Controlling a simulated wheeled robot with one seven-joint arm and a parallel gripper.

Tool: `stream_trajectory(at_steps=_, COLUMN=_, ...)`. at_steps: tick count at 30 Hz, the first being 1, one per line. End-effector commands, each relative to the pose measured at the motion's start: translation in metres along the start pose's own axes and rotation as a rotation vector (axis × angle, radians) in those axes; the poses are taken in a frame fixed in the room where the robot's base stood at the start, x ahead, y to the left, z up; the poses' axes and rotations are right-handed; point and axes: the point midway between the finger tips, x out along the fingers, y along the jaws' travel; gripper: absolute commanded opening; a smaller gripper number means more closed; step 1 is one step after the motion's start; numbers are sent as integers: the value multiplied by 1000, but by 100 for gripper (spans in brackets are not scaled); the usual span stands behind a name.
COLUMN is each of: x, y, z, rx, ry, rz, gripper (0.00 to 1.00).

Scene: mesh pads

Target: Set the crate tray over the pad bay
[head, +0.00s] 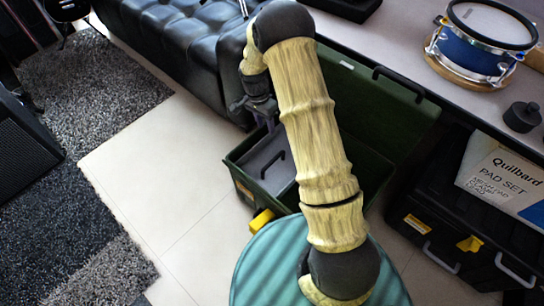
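The dark green crate (243,187) stands on the floor in the middle of the head view, its lid (368,105) raised at the back. A grey tray (262,157) with a black handle (272,164) sits inside the left part of the crate. My gripper (268,122) is above the crate's back left side, behind the tray's handle in the picture and apart from it. Its fingers are small and dark, so I cannot tell whether they are open. My arm crosses the middle and right of the crate, hiding much of its inside. I cannot make out the pad bay.
A black tufted bench (180,40) stands behind left. A table (400,45) with a blue drum (470,58) is behind right. A black case (440,215) with a Quilbard pad set box (500,180) stands right. Pale floor (150,165) is clear at left.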

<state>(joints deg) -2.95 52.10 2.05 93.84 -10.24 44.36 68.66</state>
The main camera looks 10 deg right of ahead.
Motion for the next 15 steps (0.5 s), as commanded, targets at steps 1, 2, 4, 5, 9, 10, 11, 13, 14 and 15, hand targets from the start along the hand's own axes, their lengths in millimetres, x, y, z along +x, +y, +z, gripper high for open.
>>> stream_trajectory(at_steps=1, x=6, y=0, z=0, rx=0, ry=-1, rz=2, gripper=38)
stream_trajectory(at_steps=2, x=9, y=0, z=0, rx=0, ry=-1, rz=3, gripper=38)
stream_trajectory(at_steps=4, x=18, y=0, z=0, rx=-1, ry=-1, rz=3, gripper=38)
stream_trajectory(at_steps=5, x=23, y=0, z=0, rx=-1, ry=-1, rz=2, gripper=38)
stream_trajectory(at_steps=9, x=48, y=-1, z=2, rx=-4, ry=-2, rz=3, gripper=38)
stream_trajectory(at_steps=10, x=53, y=-1, z=2, rx=-4, ry=-2, rz=2, gripper=38)
stream_trajectory(at_steps=11, x=58, y=-1, z=2, rx=-4, ry=-2, rz=2, gripper=38)
stream_trajectory(at_steps=13, x=71, y=-1, z=2, rx=-5, ry=-2, rz=2, gripper=38)
stream_trajectory(at_steps=14, x=76, y=-1, z=2, rx=-5, ry=-2, rz=2, gripper=38)
stream_trajectory(at_steps=15, x=83, y=-1, z=3, rx=-6, ry=-2, rz=3, gripper=38)
